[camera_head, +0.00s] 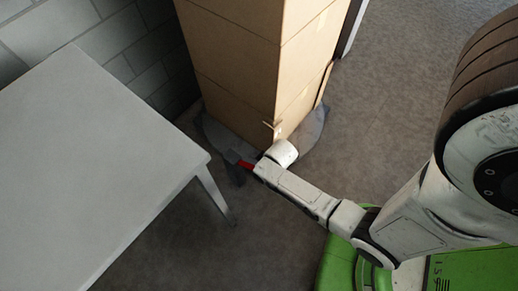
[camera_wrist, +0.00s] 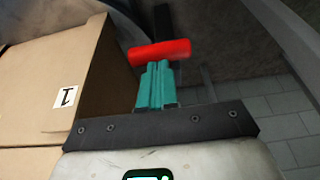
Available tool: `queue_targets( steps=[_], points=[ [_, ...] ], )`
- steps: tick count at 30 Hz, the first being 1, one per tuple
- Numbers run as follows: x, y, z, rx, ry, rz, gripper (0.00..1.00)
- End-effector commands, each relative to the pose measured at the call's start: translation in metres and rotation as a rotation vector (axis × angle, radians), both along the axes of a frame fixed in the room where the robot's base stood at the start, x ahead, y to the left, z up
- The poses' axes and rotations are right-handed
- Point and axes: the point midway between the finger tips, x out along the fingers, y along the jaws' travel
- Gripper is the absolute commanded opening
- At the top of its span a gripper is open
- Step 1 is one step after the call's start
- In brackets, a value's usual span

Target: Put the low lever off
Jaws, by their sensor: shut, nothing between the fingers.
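The red lever (camera_wrist: 160,51) lies across the upper middle of the wrist view, with a dark upright bar (camera_wrist: 163,20) behind it. In the head view only a small red piece of the lever (camera_head: 246,164) shows, beside the end of my arm. My gripper (camera_wrist: 155,68) has teal fingers shut together with nothing between them. Their tips are right at the lever's near side in the picture; I cannot tell if they touch it. In the head view the fingers cannot be made out. Which way the lever is set is unclear.
A tall stack of cardboard boxes (camera_head: 240,65) stands just behind my arm's end; a box labelled 1 (camera_wrist: 50,85) is left of the fingers. A white table (camera_head: 90,160) stands to the left. Open carpet (camera_head: 410,70) lies at the upper right.

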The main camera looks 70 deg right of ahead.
Motion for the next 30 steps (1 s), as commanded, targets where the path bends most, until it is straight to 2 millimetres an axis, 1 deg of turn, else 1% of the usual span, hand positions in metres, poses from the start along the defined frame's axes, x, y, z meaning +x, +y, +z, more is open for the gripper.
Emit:
queue_targets(
  steps=[1,6,14,22,30],
  points=[
    [-0.009,0.002,-0.015,-0.011,-0.037,0.001,0.0],
    [-0.027,0.007,-0.042,-0.054,-0.189,0.0,0.0],
    [-0.044,0.013,-0.076,-0.111,-0.389,0.001,0.0],
    [-0.051,0.015,-0.102,-0.111,-0.384,0.001,0.0],
    [-0.054,0.016,-0.115,-0.111,-0.384,0.0,0.0]
  ],
)
